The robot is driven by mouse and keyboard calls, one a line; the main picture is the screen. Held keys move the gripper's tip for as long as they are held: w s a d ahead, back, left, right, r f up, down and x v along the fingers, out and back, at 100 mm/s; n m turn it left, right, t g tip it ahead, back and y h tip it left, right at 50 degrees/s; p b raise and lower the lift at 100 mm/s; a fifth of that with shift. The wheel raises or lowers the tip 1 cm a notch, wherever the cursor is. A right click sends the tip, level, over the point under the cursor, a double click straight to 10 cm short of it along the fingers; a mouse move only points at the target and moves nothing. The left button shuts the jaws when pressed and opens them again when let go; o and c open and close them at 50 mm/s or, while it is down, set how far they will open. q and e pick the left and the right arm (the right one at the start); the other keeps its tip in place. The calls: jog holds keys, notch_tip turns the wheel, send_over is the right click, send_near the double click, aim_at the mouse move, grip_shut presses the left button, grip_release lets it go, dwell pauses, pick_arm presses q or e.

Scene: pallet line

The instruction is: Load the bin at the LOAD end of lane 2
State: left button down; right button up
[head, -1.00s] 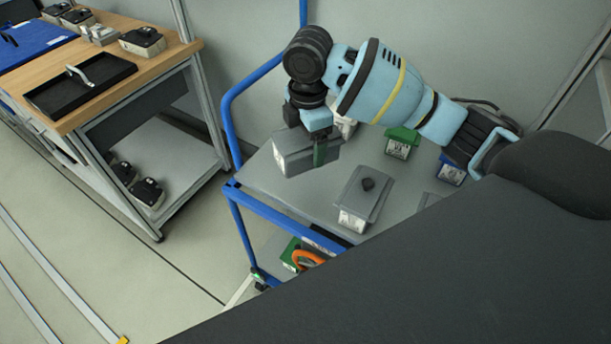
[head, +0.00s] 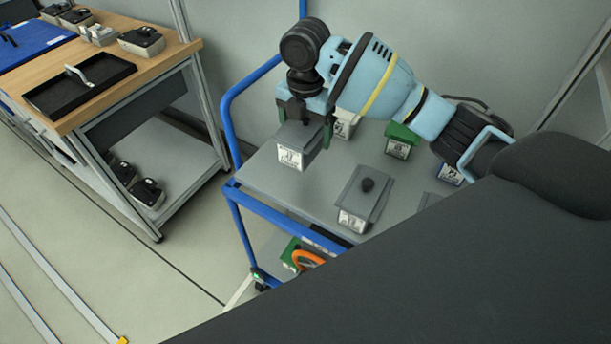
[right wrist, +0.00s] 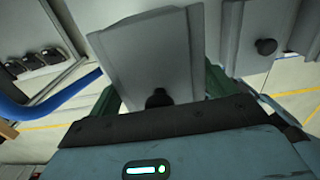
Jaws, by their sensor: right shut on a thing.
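My right gripper (head: 304,123) is shut on a grey lidded bin (head: 296,149) with a white label on its front. The bin is at the left part of the grey cart top, and I cannot tell whether it touches the surface. In the right wrist view the held bin (right wrist: 150,55) fills the middle, its dark knob close to the gripper. Another grey bin (head: 362,197) with a black knob stands on the cart to the right and nearer. My left gripper is not in view. No lane or LOAD end can be made out.
The blue-railed cart (head: 262,178) also carries a green-lidded bin (head: 402,137), a blue one (head: 450,172) and a white-labelled one (head: 344,126). A wooden workbench (head: 170,62) with a black tray (head: 80,88) stands left. Floor between bench and cart is clear.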

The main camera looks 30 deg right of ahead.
jog(key=shift+r, duration=0.1)
notch_tip(320, 180, down, 10)
jog(key=shift+r, duration=0.2)
jog(key=shift+f, duration=0.15)
dwell(0.4)
jog(key=o, duration=1.3)
jog(key=shift+f, duration=0.1)
jog(key=shift+f, duration=0.1)
jog(key=r, duration=0.8)
jog(key=shift+w+d, duration=0.1)
jog(key=shift+w, duration=0.15)
